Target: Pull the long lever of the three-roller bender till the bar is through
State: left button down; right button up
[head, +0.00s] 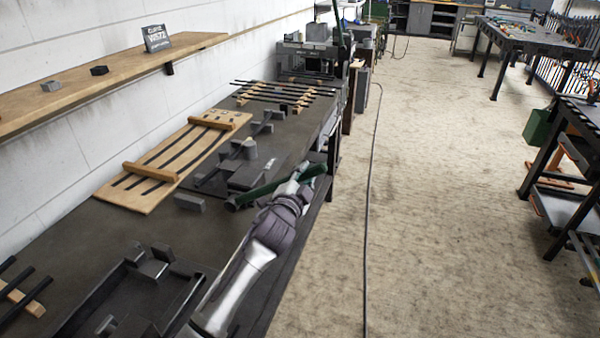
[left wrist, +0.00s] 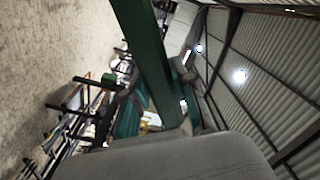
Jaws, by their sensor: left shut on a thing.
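The three-roller bender (head: 247,174) is a dark grey block with upright rollers on the workbench, in the middle of the head view. A dark bar (head: 207,180) runs at its left side among the rollers. The long green lever (head: 262,192) lies low across the bender's near side and points toward the bench's right edge. My left gripper (head: 297,181) is shut on the lever near its outer end. In the left wrist view the green lever (left wrist: 146,50) crosses in front of the camera, and its gripped part is mostly hidden. My right gripper is not in view.
A wooden board (head: 118,193) with dark strips lies left of the bender. Several dark bars rest on wooden blocks (head: 286,101) behind. A small grey block (head: 189,202) lies in front. A dark fixture (head: 120,290) stands nearer. Right of the bench (head: 270,285) the floor is open, with a cable (head: 370,190).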

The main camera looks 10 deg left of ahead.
pick_arm(q)
jog(key=shift+d+f, duration=0.1)
jog(key=shift+f, duration=0.35)
jog(key=c, duration=0.9)
grip_release()
jog(key=shift+s, duration=0.1)
jog(key=shift+r, duration=0.15)
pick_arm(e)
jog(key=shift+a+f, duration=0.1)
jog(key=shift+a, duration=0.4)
pick_arm(q)
jog(key=shift+r, duration=0.1)
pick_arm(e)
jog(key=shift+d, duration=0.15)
pick_arm(q)
jog(key=s, duration=0.4)
jog(key=s+a, duration=0.1)
jog(key=s, duration=0.6)
jog(key=shift+s+a, duration=0.35)
jog(key=shift+s, duration=0.05)
